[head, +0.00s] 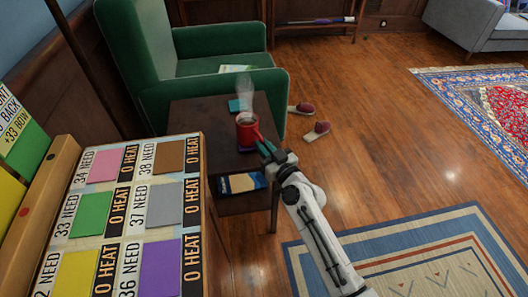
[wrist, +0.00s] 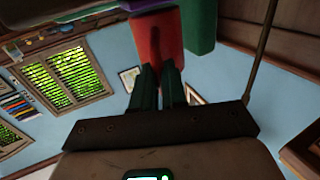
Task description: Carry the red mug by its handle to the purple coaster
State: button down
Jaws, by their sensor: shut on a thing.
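The red mug (head: 247,129) holds a dark drink with steam rising from it. It is upright on or just above the dark side table (head: 205,112); I cannot tell whether it touches the top. My gripper (head: 268,148) is at the mug's near right side, shut on its handle, which the fingers mostly hide. In the wrist view the red mug (wrist: 156,38) is right beyond the fingertips of my gripper (wrist: 159,72).
The board (head: 128,209) carries pink, brown, green, grey and yellow squares with labels. A teal square (head: 238,105) lies on the side table behind the mug. A green armchair (head: 170,60) stands behind. Slippers (head: 317,131) and a striped rug (head: 420,255) are on the floor.

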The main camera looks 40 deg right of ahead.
jog(key=shift+f, duration=0.25)
jog(key=c, duration=1.6)
grip_release()
jog(key=shift+f, duration=0.1)
jog(key=o, duration=0.4)
jog(key=shift+o, duration=0.2)
jog(key=b+v, duration=0.3)
jog(key=v, duration=0.9)
jog(key=s+a+f+n+g+y, duration=0.45)
jog(key=a+f+g+y, duration=0.3)
jog(key=a, duration=0.35)
jog(key=s+d+f+m+g+h, duration=0.1)
jog(key=s+g+h, duration=0.3)
jog(key=s+g, duration=0.5)
jog(key=s+f+m, duration=0.1)
jog(key=s, duration=0.5)
jog(key=shift+d, duration=0.4)
